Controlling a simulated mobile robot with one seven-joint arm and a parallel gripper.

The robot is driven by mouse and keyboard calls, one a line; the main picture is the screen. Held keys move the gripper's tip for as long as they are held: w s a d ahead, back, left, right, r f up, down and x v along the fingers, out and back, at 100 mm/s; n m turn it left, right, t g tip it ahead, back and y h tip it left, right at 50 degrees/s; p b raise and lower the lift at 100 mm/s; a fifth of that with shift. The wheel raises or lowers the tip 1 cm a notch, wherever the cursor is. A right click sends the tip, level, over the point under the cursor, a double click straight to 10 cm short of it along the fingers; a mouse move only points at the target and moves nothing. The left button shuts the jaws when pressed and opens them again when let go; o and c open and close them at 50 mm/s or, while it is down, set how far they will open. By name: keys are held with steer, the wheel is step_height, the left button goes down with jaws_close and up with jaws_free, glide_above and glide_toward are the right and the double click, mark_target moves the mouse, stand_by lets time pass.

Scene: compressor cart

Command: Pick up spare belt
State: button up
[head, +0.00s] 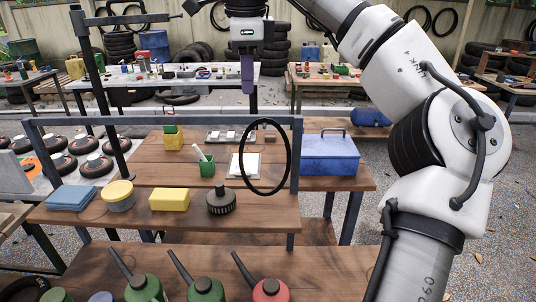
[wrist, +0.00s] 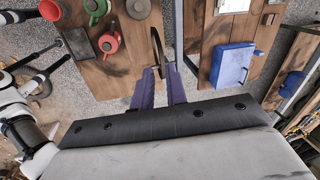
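The spare belt (head: 241,153) is a thin black ring. It hangs upright from the top rail of the cart frame, near its right end. In the wrist view the belt (wrist: 157,47) shows nearly edge-on, as a narrow dark strip just past my fingertips and roughly in line with the gap. My gripper (head: 247,91) points down above the rail and the belt in the head view. In the wrist view its two purple fingers (wrist: 159,70) are apart with nothing held between them. The belt's lower part hangs in front of the shelf and a white pad.
The cart rail (head: 170,121) runs just below my gripper. A blue toolbox (head: 329,155) stands right of the belt. A dark ribbed part (head: 221,202), a yellow block (head: 169,199) and a green cup (head: 207,168) sit on the shelves. Oil cans (head: 270,291) stand in front.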

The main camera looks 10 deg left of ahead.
mark_target(249, 128)
steer(key=f, duration=0.5)
steer(key=f+b, duration=0.1)
steer(key=f, duration=0.1)
steer(key=shift+w+a+f, duration=0.1)
steer(key=shift+w+f, duration=0.2)
steer(key=shift+w, duration=0.1)
steer(key=f, duration=0.1)
steer(key=f+p, duration=0.1)
steer(key=f, duration=0.1)
steer(key=w+f, duration=0.1)
steer(key=shift+w+d+f, duration=0.1)
steer(key=shift+d+f, duration=0.2)
steer(key=shift+f, duration=0.35)
jaws_close()
steer(key=shift+a+r+p, duration=0.1)
steer(key=shift+r+p, duration=0.05)
steer(key=shift+p, duration=0.15)
